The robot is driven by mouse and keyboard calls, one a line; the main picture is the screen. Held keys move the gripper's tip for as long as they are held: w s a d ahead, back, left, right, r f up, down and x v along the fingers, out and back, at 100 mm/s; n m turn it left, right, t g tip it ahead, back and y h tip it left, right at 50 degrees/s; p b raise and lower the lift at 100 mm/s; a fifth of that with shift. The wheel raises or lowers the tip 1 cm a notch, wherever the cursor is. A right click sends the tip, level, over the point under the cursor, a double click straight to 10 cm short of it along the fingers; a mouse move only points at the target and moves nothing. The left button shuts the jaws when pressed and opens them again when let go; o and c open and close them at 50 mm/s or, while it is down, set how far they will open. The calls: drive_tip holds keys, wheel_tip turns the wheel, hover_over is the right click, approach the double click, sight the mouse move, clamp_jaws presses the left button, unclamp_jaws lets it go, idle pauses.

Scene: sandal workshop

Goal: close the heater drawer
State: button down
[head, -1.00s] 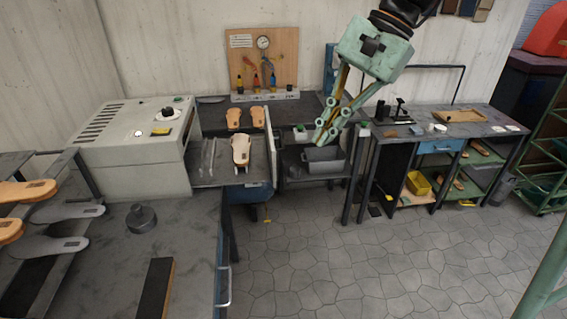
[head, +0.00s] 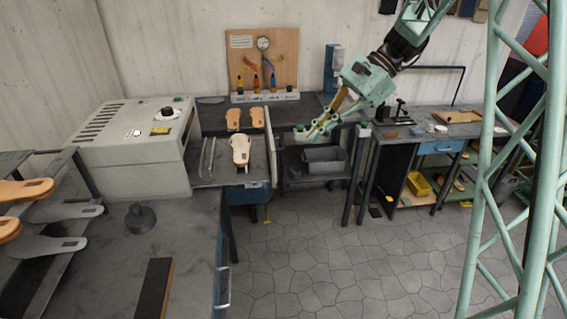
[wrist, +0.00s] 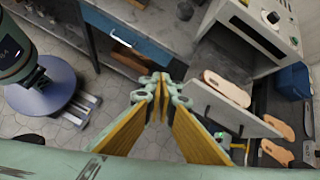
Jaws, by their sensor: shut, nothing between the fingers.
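The heater (head: 135,140) is a pale grey box at the left with a knob on top. Its drawer (head: 212,176) is pulled out to the right, with an upright front panel (head: 271,145). A tan sole (head: 241,150) on a form sits on the drawer. My gripper (head: 312,134) is shut and empty, to the right of the front panel and apart from it in the picture. In the wrist view, my gripper (wrist: 163,84) points towards the scene, with the front panel (wrist: 222,108) to its right and the heater (wrist: 262,30) at upper right.
Behind the drawer is a bench with two tan soles (head: 233,117) and a tool board (head: 263,60). A grey bin (head: 324,158) stands on a shelf below my gripper. A workbench (head: 440,128) is at the right. The floor in front is clear.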

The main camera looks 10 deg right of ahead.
drive_tip(key=w+d+f+m+y, duration=0.1)
drive_tip(key=w+d+f+m, duration=0.1)
drive_tip(key=w+f, duration=0.4)
drive_tip(key=w+d+f+m+y, duration=0.2)
drive_tip(key=w+d+f, duration=0.1)
drive_tip(key=w+f, duration=0.4)
drive_tip(key=shift+f+m+t+b, duration=0.25)
drive_tip(key=shift+m+t+b, duration=0.05)
drive_tip(key=shift+t+b, duration=0.15)
drive_tip(key=shift+s, duration=0.1)
drive_tip(key=a+r+b+x, duration=0.1)
drive_tip(key=r+b+x, duration=0.1)
drive_tip(key=x, duration=1.1)
drive_tip(key=shift+a+b, duration=0.25)
drive_tip(key=shift+b, duration=0.2)
